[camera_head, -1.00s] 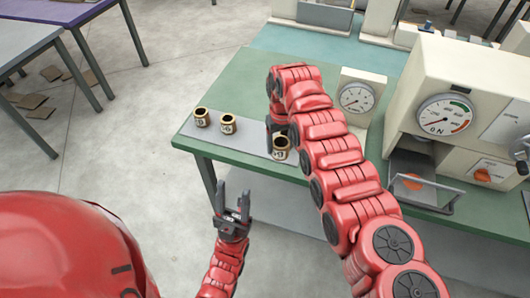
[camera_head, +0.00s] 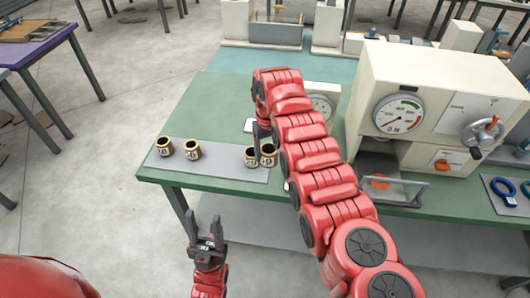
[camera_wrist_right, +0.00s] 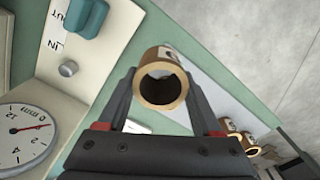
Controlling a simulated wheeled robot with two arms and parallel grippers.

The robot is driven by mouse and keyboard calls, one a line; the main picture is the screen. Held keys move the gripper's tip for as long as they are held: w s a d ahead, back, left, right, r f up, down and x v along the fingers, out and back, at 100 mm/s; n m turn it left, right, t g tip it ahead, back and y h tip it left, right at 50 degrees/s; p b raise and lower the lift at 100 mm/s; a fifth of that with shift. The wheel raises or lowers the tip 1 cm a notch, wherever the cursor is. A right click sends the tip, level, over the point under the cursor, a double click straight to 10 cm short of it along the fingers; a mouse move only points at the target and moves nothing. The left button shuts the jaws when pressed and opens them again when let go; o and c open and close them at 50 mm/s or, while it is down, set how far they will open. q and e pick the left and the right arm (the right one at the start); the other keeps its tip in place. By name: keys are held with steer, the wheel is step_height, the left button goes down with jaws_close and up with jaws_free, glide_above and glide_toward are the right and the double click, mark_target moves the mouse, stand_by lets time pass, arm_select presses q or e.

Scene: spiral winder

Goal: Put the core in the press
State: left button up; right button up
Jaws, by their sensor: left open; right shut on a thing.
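My right gripper (camera_head: 261,143) is shut on a brown-gold, hollow core (camera_wrist_right: 163,57) above the table's grey strip. In the right wrist view the core sits between the two fingers with its dark opening facing the camera. In the head view two cores stand close together at the fingers, and I cannot tell surely which is held. Two other cores (camera_head: 165,146) (camera_head: 193,149) stand to the left on the strip. The press (camera_head: 440,92) is the cream machine on the right with a kN dial and an open bay. My left gripper (camera_head: 207,235) is open and empty in front of the table.
The green table (camera_head: 225,95) has free room behind the cores. A smaller dial box (camera_head: 322,101) is partly behind my right arm; its dial also shows in the right wrist view (camera_wrist_right: 22,137). A blue ring tool (camera_head: 503,191) lies at the right. A purple table (camera_head: 35,45) stands far left.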

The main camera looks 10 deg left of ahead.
steer(key=d, duration=0.1)
steer(key=w+d+r, duration=0.1)
steer(key=shift+d+r+m, duration=0.15)
steer(key=shift+d+m, duration=0.15)
steer(key=shift+d, duration=0.1)
steer(key=shift+w+d+r, duration=0.15)
steer(key=shift+d, duration=0.25)
steer(key=shift+w+d+r, duration=0.1)
steer(key=shift+d, duration=0.25)
